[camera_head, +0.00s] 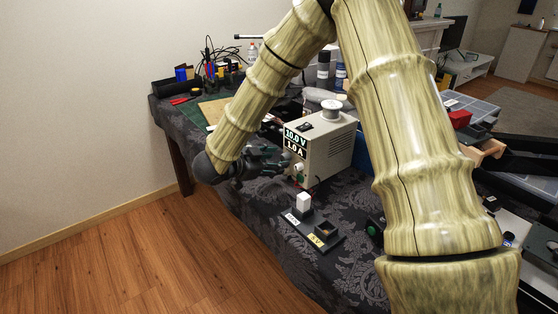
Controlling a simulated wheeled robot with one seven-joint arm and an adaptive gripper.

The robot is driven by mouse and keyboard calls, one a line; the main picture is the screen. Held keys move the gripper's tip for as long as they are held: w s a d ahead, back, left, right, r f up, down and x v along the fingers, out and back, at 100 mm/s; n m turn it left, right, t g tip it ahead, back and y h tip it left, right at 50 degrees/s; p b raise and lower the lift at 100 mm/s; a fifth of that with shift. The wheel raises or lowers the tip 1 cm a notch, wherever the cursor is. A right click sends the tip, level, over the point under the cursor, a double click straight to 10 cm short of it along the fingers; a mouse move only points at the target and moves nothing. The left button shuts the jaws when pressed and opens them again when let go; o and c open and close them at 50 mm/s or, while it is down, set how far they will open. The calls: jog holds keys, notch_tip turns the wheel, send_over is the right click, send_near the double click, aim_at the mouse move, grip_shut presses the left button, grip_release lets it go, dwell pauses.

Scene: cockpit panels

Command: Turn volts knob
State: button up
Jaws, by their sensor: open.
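The power supply (325,148) is a beige box on the dark cloth-covered table, with a lit display reading 10.0 V and 1.0 A. A small pale knob (299,167) shows low on its front face; I cannot tell whether it is the volts knob. My gripper (284,163) is dark and open, just left of the front face, with its fingers pointing toward the panel near the knob. I cannot tell whether a finger touches it. My gripper and arm hide part of the front panel.
A spool (331,110) sits on top of the supply. Tools (210,72) crowd the table's far left end. The wooden floor (120,250) at left is clear.

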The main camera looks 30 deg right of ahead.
aim_at(285, 158)
jog(key=shift+x, duration=1.25)
jog(key=c, duration=1)
